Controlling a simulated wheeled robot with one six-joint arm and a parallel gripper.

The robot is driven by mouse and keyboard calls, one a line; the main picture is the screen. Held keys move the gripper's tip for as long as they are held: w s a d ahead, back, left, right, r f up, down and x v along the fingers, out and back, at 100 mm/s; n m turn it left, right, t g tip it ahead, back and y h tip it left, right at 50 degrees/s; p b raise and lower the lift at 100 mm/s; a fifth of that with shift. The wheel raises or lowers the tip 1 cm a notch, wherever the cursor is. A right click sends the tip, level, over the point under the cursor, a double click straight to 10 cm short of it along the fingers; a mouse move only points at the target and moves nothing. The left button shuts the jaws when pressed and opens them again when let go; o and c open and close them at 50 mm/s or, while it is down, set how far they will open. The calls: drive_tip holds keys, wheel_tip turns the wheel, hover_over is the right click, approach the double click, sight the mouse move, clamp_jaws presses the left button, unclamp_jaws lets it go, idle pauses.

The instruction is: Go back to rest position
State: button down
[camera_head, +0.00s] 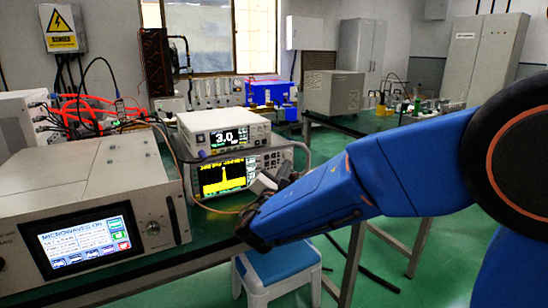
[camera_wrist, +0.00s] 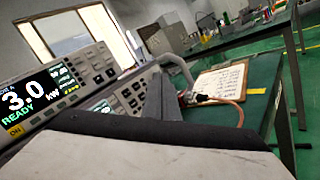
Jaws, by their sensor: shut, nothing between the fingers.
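My blue arm (camera_head: 320,195) reaches in from the right in the head view. My gripper (camera_head: 265,183) is at its far end, just in front of the right side of the stacked instruments; it is partly hidden by the wrist. My gripper is shut and holds nothing. The upper instrument (camera_head: 225,135) reads 3.0, and in the wrist view (camera_wrist: 45,95) it also reads READY. The lower instrument (camera_head: 222,178) shows a yellow trace. I cannot tell whether the gripper touches it.
The microwave generator (camera_head: 85,240) with a lit touch screen and knob stands at the left. A blue-topped stool (camera_head: 280,268) is below my wrist. A clipboard (camera_wrist: 220,82) lies on the green table in the wrist view. Green floor (camera_head: 450,270) is open at the right.

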drive_tip(key=s+d+f+m+g+h, duration=0.1)
drive_tip(key=s+d+m+g+h, duration=0.15)
drive_tip(key=d, duration=0.55)
drive_tip(key=s+d+m+g+h, duration=0.2)
drive_tip(key=d+m+g, duration=0.15)
drive_tip(key=d, duration=0.55)
drive_tip(key=s+d+f+m+g+h, duration=0.15)
drive_tip(key=d+m, duration=0.25)
drive_tip(key=d, duration=0.4)
drive_tip(key=s+d+f+m+g+y, duration=0.1)
drive_tip(key=s+d+f+m+g, duration=0.15)
drive_tip(key=s+d, duration=0.35)
drive_tip(key=s+d+f+m+g, duration=0.2)
drive_tip(key=s+d+m+g, duration=0.1)
drive_tip(key=s+d, duration=0.25)
drive_tip(key=s+a+f+m+y, duration=0.1)
drive_tip(key=s+f+m+y, duration=0.1)
drive_tip(key=s, duration=0.4)
drive_tip(key=s+a+f+m+g+y, duration=0.1)
drive_tip(key=s+f+m+y, duration=0.1)
drive_tip(key=s+m+y, duration=0.2)
drive_tip(key=s+a+f+m+y, duration=0.2)
drive_tip(key=s+m, duration=0.3)
drive_tip(key=s, duration=0.4)
drive_tip(key=shift+s+f+y, duration=0.15)
drive_tip(key=shift+s+y, duration=0.25)
